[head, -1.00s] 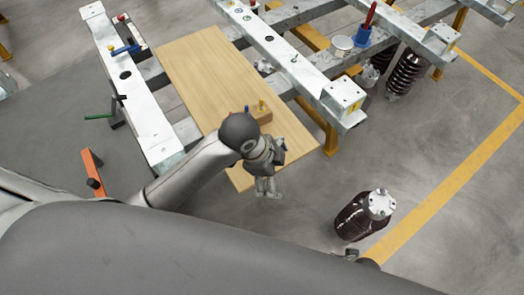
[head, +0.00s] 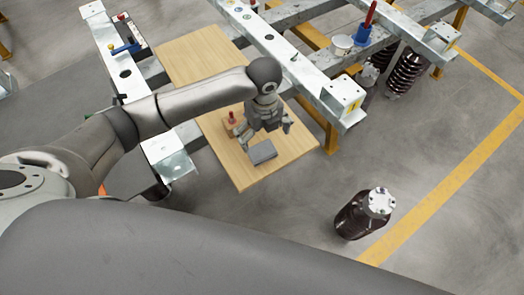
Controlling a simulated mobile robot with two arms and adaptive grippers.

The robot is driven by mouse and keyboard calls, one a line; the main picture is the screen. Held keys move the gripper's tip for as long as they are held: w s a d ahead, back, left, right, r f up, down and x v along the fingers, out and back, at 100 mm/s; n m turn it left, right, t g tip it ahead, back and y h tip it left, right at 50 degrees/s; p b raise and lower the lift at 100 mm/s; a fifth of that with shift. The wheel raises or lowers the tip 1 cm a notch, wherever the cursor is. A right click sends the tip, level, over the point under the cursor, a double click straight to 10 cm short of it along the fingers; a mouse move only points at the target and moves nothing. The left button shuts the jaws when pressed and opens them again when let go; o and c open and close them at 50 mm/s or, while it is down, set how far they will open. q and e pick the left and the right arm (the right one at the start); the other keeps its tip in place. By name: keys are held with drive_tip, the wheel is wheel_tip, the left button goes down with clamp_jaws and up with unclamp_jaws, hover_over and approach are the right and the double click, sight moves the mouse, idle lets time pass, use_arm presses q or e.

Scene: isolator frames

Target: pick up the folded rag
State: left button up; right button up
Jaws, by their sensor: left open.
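The folded rag (head: 262,153) looks like a small flat grey pad. It lies on the near part of the wooden board (head: 230,165). My left gripper (head: 266,136) is open, with its fingers spread and pointing down toward the rag. In the picture the fingertips are just above the rag's far edge; I cannot tell the height between them. Nothing shows between the fingers. My right gripper is not in view.
A wooden block with a red peg (head: 231,118) stands on the board just left of my left gripper. Galvanised steel beams (head: 290,55) flank the board.

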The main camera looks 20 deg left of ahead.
sight(262, 150)
use_arm(q)
wheel_tip(262, 150, down, 3)
drive_tip(key=shift+f, duration=0.15)
drive_tip(key=f, duration=0.2)
drive_tip(key=f+p, duration=0.1)
drive_tip(key=f, duration=0.1)
drive_tip(key=shift+s+a, duration=0.15)
drive_tip(key=shift+s, duration=0.1)
drive_tip(key=shift+f, duration=0.7)
drive_tip(key=c, duration=1)
